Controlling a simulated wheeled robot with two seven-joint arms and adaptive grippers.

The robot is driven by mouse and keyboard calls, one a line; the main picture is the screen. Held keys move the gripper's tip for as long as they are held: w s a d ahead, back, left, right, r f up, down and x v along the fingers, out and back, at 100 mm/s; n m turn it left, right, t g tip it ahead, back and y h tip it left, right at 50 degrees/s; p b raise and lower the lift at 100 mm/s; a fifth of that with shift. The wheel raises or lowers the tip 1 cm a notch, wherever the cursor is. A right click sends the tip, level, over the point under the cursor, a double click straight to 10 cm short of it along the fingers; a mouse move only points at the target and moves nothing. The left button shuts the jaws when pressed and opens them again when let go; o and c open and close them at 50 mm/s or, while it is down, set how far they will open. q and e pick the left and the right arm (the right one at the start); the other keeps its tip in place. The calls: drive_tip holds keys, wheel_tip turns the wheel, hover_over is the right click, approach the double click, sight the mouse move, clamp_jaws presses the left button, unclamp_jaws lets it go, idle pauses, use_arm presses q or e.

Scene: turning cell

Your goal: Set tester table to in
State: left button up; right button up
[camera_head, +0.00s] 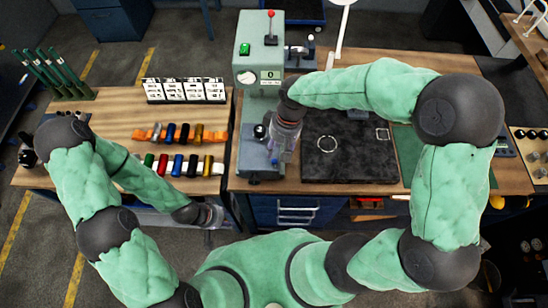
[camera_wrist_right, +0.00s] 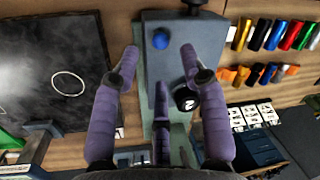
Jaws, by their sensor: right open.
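The tester (camera_head: 258,97) is a tall grey-green machine with a green button, a round dial, a small display and a red-knobbed lever. Its grey lower table part (camera_head: 254,165) carries a blue knob (camera_head: 274,161) and a black knob (camera_head: 260,131). In the right wrist view, the blue knob (camera_wrist_right: 160,39) lies between the fingertips in the picture, and the black knob (camera_wrist_right: 185,98) sits nearer. My right gripper (camera_wrist_right: 160,58) is open and empty above the table part; whether it touches is unclear. My left gripper (camera_head: 208,216) hangs by the bench's front edge; its fingers are not clear.
A dark slab (camera_head: 350,160) lies right of the tester. Left are racks of coloured cylinders (camera_head: 185,165) and white cards (camera_head: 185,90). Green-handled tools (camera_head: 58,75) stand at the far left. A drawer cabinet (camera_head: 290,212) is below the bench.

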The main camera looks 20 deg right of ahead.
sight(275, 160)
drive_tip(key=f, duration=0.3)
drive_tip(key=a+f, duration=0.1)
drive_tip(key=f, duration=0.3)
drive_tip(key=shift+s+a+f, duration=0.1)
drive_tip(key=shift+a+f, duration=0.1)
clamp_jaws()
